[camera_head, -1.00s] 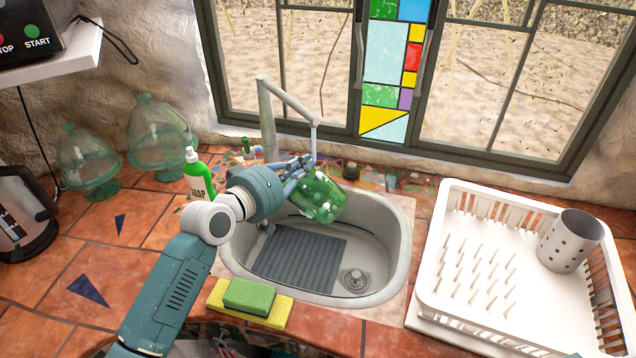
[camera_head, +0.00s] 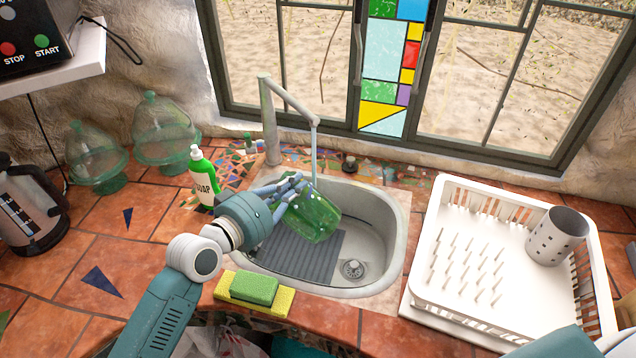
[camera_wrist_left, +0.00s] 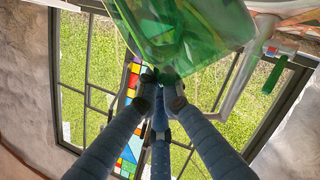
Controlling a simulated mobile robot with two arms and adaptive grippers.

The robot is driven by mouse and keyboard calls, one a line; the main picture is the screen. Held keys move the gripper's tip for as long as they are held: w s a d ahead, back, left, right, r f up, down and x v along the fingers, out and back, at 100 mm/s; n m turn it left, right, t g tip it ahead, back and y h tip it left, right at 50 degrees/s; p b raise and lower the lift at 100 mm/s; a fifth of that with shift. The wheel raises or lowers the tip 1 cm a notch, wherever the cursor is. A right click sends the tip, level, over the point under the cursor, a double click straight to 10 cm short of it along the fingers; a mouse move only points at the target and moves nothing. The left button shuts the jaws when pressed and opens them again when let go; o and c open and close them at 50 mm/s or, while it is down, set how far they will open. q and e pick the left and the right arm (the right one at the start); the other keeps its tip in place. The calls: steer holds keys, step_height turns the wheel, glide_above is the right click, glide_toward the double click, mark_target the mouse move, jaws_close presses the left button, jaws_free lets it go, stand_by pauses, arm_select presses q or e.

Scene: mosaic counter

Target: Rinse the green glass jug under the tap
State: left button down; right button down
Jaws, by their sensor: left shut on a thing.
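The green glass jug (camera_head: 314,218) is held tilted over the sink (camera_head: 375,240), below the end of the tap (camera_head: 270,120). A thin pale stream (camera_head: 313,155) runs straight down from the spout to the jug. My left gripper (camera_head: 292,190) is shut on the jug at its upper left side; the fingers hide part of it. In the left wrist view the jug (camera_wrist_left: 190,30) fills the top, at the fingertips (camera_wrist_left: 160,85). My right gripper is not in view.
A green soap bottle (camera_head: 203,178) stands left of the sink. A sponge (camera_head: 254,288) lies on a yellow cloth or sponge at the sink's front edge. A white dish rack (camera_head: 425,285) with a grey cutlery holder (camera_head: 556,236) stands right. Glass domes (camera_head: 165,128) stand back left.

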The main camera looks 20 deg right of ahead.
arm_select(q)
steer(key=shift+r, duration=0.15)
steer(key=shift+s+a+r+p, duration=0.1)
steer(key=shift+s+r+p, duration=0.1)
steer(key=shift+r+p, duration=0.25)
steer(key=s+a+r+p, duration=0.1)
steer(key=s+p, duration=0.1)
steer(key=shift+r+p, duration=0.2)
steer(key=shift+p, duration=0.15)
steer(key=shift+s+a+r+p, duration=0.4)
steer(key=shift+s+p, duration=0.15)
steer(key=shift+p, duration=0.05)
steer(key=shift+f, duration=0.1)
